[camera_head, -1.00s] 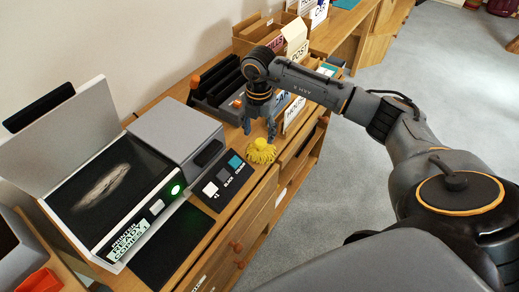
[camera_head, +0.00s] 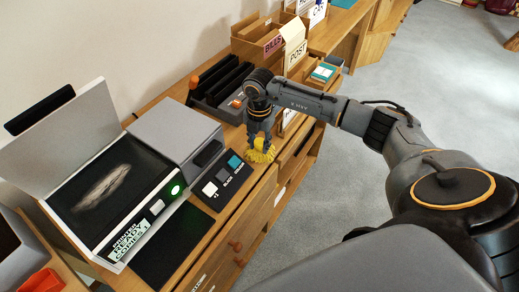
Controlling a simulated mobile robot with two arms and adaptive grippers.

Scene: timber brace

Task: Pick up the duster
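The duster (camera_head: 261,157) is a yellow, fluffy tuft on the wooden counter, near its front edge and just right of a dark panel of buttons. My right gripper (camera_head: 260,147) points down over the duster, with its fingers reaching to the yellow strands. The fingers hide part of the duster. I cannot tell whether they are closed on it or only around it. My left gripper is not in view.
A copier (camera_head: 110,190) with a raised lid stands left of the duster. The button panel (camera_head: 222,180) is close by. A dark slotted rack (camera_head: 222,90) and wooden mail boxes (camera_head: 262,42) stand behind. Drawers (camera_head: 262,205) front the counter.

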